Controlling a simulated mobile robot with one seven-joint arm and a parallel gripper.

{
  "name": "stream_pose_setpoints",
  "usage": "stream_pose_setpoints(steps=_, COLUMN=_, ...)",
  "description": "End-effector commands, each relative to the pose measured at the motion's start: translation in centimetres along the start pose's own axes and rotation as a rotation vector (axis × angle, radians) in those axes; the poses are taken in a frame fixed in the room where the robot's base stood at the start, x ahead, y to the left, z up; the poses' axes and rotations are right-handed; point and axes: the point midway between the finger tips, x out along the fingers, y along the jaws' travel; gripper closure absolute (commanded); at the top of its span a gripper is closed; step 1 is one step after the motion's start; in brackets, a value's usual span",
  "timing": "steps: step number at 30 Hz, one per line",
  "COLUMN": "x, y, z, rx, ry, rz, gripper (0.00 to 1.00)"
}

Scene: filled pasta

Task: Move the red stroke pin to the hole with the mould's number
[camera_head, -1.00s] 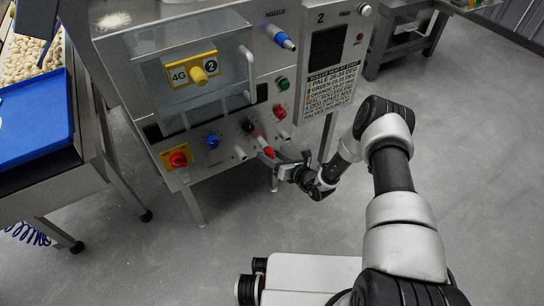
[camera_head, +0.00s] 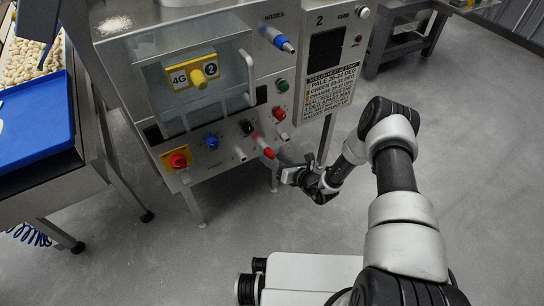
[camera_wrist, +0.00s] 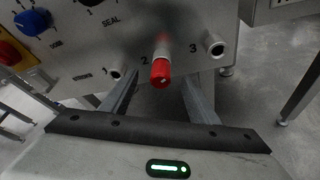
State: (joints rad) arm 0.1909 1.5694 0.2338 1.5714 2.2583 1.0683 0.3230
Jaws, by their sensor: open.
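The red stroke pin (camera_wrist: 160,73) sits in the hole marked 2 on the machine's front panel, and its red end points toward me. It also shows in the head view (camera_head: 267,151). Hole 1 (camera_wrist: 117,74) and hole 3 (camera_wrist: 214,46) on either side of it hold no pin. The yellow mould plate (camera_head: 180,78) reads 4G and a circled 2 behind the clear window. My gripper (camera_wrist: 160,86) is open and empty, its fingers spread to either side below the pin, apart from it. It shows just below the pin in the head view (camera_head: 284,172).
Blue knob (camera_head: 212,142), red switch (camera_head: 178,160), black knob (camera_head: 247,127) and green and red buttons are on the panel near the holes. A display and a printed rule sign (camera_head: 328,93) are at right. A blue tray (camera_head: 35,120) stands at left. The floor in front is clear.

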Motion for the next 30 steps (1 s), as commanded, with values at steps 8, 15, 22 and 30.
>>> stream_pose_setpoints(steps=8, x=-2.4, y=0.0, z=0.2, rx=0.001, ry=0.000, rz=-0.002, gripper=0.45)
stream_pose_setpoints(steps=15, x=-4.3, y=0.0, z=0.2, rx=0.000, ry=-0.001, rz=-0.001, gripper=0.45)
stream_pose_setpoints(steps=22, x=-5.2, y=0.0, z=0.0, rx=0.001, ry=-0.001, rz=-0.001, gripper=0.45)
stream_pose_setpoints(steps=30, x=-5.2, y=0.0, z=0.0, rx=0.000, ry=-0.001, rz=0.000, gripper=0.45)
